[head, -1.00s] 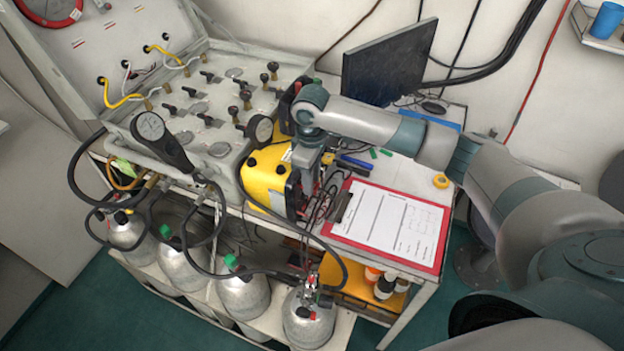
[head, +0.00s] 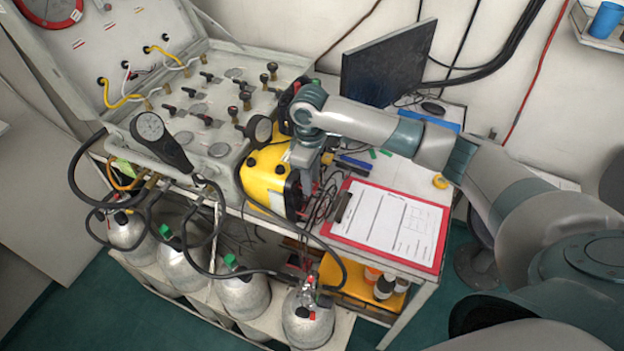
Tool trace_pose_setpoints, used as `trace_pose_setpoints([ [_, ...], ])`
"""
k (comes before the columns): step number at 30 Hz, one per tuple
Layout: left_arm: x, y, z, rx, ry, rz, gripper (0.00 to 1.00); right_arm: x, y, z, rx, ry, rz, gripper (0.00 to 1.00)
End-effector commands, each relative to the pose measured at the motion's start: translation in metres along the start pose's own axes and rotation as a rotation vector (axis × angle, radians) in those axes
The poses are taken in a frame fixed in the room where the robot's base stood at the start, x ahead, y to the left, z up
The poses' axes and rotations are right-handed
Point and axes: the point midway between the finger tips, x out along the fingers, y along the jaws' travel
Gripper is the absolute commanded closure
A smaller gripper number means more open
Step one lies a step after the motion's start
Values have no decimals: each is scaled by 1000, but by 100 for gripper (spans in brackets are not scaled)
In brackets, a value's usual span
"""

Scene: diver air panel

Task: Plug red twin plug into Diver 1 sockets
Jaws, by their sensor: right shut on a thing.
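My right gripper (head: 308,182) points down beside the right end of the yellow unit (head: 264,180), above the bench. It is shut on a small dark and reddish thing, which I take to be the red twin plug; the fingers and thin leads hide most of it. The yellow unit stands against the right side of the grey air panel (head: 185,122). Its front face with sockets is turned away or blocked by my gripper, so I cannot make out the Diver 1 sockets. I cannot tell whether plug and sockets touch. My left gripper is not in view.
A red clipboard (head: 436,250) with paper lies right of my gripper. Thin leads (head: 322,207) tangle between them. A dark monitor (head: 388,62) stands behind my arm. Gas cylinders (head: 243,295) with black hoses stand below the panel.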

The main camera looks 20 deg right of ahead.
Motion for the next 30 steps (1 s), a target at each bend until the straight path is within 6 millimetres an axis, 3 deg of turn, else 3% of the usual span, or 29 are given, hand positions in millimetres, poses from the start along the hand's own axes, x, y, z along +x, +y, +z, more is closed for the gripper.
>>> trace_pose_setpoints([
  [1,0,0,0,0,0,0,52,-4,0,-7,-1,19,2,100],
  [17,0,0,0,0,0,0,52,-6,0,-12,-1,25,3,100],
  [18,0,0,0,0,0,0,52,-6,0,-12,-2,25,3,70],
  [20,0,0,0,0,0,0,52,-7,0,-12,-2,24,3,55],
  [30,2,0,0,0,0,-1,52,-3,-2,-8,-3,13,-1,53],
])
